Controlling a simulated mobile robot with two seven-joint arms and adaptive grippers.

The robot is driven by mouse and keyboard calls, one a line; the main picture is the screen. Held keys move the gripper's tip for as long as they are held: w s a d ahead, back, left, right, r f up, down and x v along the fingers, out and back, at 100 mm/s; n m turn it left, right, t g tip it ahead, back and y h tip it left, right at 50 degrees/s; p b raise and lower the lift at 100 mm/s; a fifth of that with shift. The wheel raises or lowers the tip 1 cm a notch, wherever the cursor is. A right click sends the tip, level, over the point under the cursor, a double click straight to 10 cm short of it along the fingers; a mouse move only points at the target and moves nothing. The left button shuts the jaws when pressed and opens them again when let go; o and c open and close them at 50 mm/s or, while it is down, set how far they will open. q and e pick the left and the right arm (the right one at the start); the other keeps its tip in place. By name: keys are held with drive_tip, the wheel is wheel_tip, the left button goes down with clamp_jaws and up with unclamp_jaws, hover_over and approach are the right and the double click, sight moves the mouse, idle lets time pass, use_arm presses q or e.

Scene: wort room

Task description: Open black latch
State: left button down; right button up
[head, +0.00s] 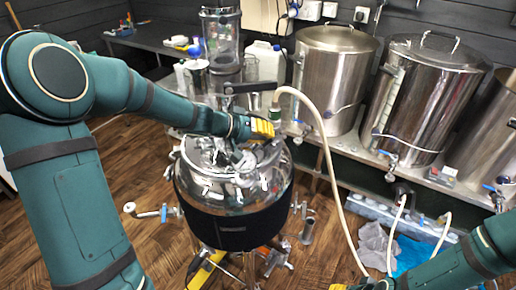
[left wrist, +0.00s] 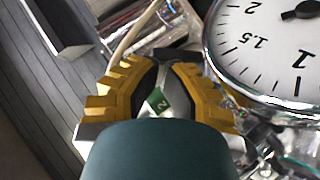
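A black lever-shaped bar (head: 250,87), which looks like the black latch, lies above the steel vessel (head: 236,196), beside a pale hose fitting. My left gripper (head: 262,128) is just below and in front of it, over the vessel's lid. In the left wrist view, the yellow fingers (left wrist: 168,80) stand apart with a gap between them. A dark part (left wrist: 176,54) shows at the fingertips, and a green tag (left wrist: 158,100) shows in the gap. Contact with the dark part is unclear. My right gripper (head: 340,287) barely shows at the bottom edge; its fingers are cut off.
A large pressure gauge (left wrist: 272,45) is close to the right of the left fingers. A pale hose (head: 326,150) curves from the fitting to the floor. Steel kettles (head: 330,80) stand on a bench behind. Clamps and fittings crowd the lid. Wooden floor is open at the left.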

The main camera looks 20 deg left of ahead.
use_arm(q)
drive_tip(key=shift+d+f+m+y+b, duration=0.5)
drive_tip(key=shift+d+y+b, duration=0.25)
drive_tip(key=shift+b, duration=0.15)
drive_tip(key=shift+d+y, duration=0.2)
drive_tip(key=shift+y, duration=0.25)
drive_tip(key=shift+r, duration=0.1)
drive_tip(key=shift+a, duration=0.2)
use_arm(e)
drive_tip(key=f, duration=0.1)
drive_tip(key=s+f, duration=0.1)
drive_tip(key=shift+d+f, duration=0.1)
drive_tip(key=shift+f, duration=0.25)
use_arm(q)
drive_tip(key=shift+w+a, duration=0.1)
drive_tip(key=shift+a, duration=0.05)
use_arm(e)
drive_tip(key=shift+f, duration=0.2)
use_arm(q)
drive_tip(key=shift+a+f+b, duration=0.4)
drive_tip(key=shift+a+b, duration=0.15)
use_arm(e)
drive_tip(key=shift+f, duration=0.35)
drive_tip(key=shift+w, duration=0.15)
